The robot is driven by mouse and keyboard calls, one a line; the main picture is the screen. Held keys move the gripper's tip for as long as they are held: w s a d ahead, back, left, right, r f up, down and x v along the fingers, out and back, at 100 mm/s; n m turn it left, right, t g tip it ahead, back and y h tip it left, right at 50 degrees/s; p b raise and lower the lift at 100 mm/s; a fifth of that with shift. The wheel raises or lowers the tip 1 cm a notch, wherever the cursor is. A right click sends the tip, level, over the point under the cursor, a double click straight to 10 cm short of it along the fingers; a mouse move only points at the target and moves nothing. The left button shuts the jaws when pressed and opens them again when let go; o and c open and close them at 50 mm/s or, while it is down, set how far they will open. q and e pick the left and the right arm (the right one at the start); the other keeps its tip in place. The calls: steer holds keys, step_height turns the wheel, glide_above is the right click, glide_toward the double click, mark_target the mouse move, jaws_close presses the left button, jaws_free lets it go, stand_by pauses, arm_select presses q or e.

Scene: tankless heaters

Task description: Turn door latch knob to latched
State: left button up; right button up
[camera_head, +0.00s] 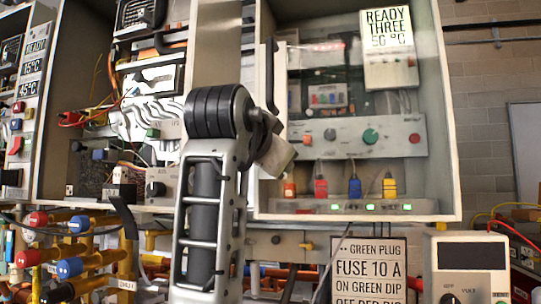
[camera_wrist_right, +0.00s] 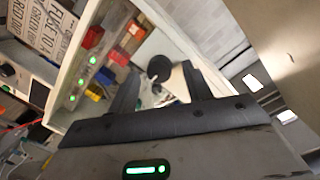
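In the right wrist view a round black knob (camera_wrist_right: 160,68) sits on a pale panel (camera_wrist_right: 172,45), most likely the door latch knob. My right gripper (camera_wrist_right: 162,76) has its two dark fingers apart, one on each side of the knob; I cannot tell whether they touch it. In the head view my right arm rises through the middle, and the gripper (camera_head: 277,156) is at the left edge of the open heater cabinet (camera_head: 448,130). The arm hides the knob there. A narrow door edge with a black handle (camera_head: 271,76) stands beside it. My left gripper is not in view.
The cabinet holds a display (camera_head: 389,27), a green knob (camera_head: 370,136) and red, blue and yellow plugs. A sign (camera_head: 368,268) and a meter (camera_head: 468,262) stand below. Another open heater unit (camera_head: 48,120) and yellow pipes (camera_head: 95,262) crowd the left.

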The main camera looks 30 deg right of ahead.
arm_select(q)
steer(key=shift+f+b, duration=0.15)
steer(key=shift+b, duration=0.5)
arm_select(e)
steer(key=v, duration=1.6)
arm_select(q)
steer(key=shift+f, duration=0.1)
arm_select(e)
steer(key=shift+w, duration=0.1)
